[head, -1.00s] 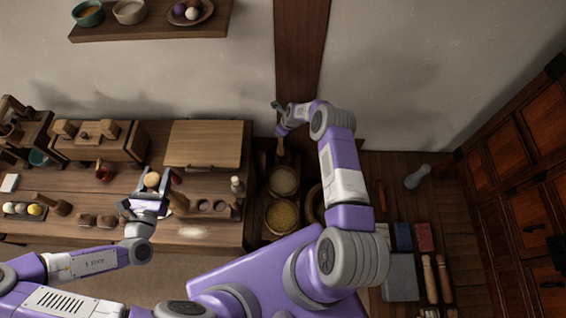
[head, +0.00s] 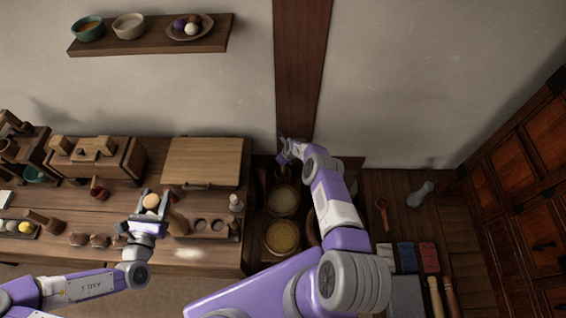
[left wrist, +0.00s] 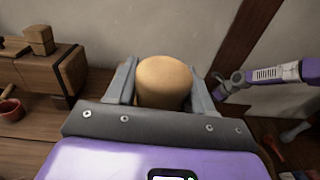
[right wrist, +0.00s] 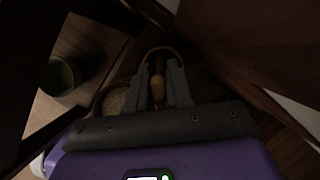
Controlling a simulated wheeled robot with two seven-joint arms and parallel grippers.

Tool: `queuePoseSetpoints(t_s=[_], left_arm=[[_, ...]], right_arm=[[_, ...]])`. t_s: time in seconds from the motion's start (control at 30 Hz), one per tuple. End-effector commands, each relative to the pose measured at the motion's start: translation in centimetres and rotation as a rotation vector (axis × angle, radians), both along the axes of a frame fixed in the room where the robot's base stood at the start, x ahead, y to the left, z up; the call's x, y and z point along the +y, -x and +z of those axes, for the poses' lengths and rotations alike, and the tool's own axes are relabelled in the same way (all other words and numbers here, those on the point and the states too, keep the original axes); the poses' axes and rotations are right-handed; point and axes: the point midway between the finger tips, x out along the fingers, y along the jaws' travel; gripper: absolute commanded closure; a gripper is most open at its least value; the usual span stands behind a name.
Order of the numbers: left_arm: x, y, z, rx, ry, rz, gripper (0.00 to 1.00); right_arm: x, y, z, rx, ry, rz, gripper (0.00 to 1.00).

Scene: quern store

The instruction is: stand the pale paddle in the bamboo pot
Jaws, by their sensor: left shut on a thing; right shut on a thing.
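My right gripper (head: 285,150) reaches down beside the wall post and is shut on the pale paddle (right wrist: 158,88), seen between its fingers (right wrist: 158,100) in the right wrist view. A round, rimmed opening, probably the bamboo pot (right wrist: 146,51), shows around the paddle's far end there. It is dark; I cannot tell whether the paddle is inside or above it. My left gripper (head: 150,205) is shut on a tan, round-topped wooden piece (left wrist: 164,80) above the left table. The piece also shows in the head view (head: 151,201); its lower part is hidden.
Bowls of grain (head: 283,236) stand close below my right gripper. The left table (head: 105,205) holds a board (head: 203,161), a small bottle (head: 236,203) and wooden tools. A low platform at right carries an orange-red tool (head: 382,210) and coloured blocks (head: 428,257).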

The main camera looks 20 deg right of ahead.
Motion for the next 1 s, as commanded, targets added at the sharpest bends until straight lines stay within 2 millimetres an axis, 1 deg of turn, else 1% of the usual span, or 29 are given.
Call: queuePoseSetpoints(t_s=[0.03, 0.1, 0.4, 0.57, 0.6, 0.73, 1.0], left_arm=[[-0.05, -0.04, -0.50, -0.005, 0.002, -0.001, 1.00], [-0.05, -0.04, -0.69, -0.005, 0.002, -0.001, 1.00], [-0.05, -0.03, -0.59, -0.005, 0.001, -0.001, 1.00], [-0.05, -0.04, -1.11, -0.005, 0.001, -0.001, 1.00], [-0.05, -0.03, -0.98, -0.005, 0.001, -0.001, 1.00], [-0.04, -0.04, -0.95, -0.004, 0.000, -0.001, 1.00], [-0.05, -0.04, -0.92, -0.005, 0.002, -0.001, 1.00]], right_arm=[[-0.03, 0.04, -0.95, 0.000, 0.000, -0.001, 1.00], [-0.06, 0.02, -1.31, 0.000, 0.000, -0.001, 1.00], [-0.05, 0.00, -1.25, 0.000, 0.000, 0.000, 1.00], [-0.07, -0.01, -1.67, 0.000, 0.001, 0.001, 1.00], [-0.06, 0.02, -1.57, 0.001, 0.002, 0.001, 0.74], [-0.04, 0.02, -1.54, 0.001, 0.001, 0.001, 0.54], [-0.03, 0.02, -1.53, 0.000, 0.000, 0.000, 0.54]])
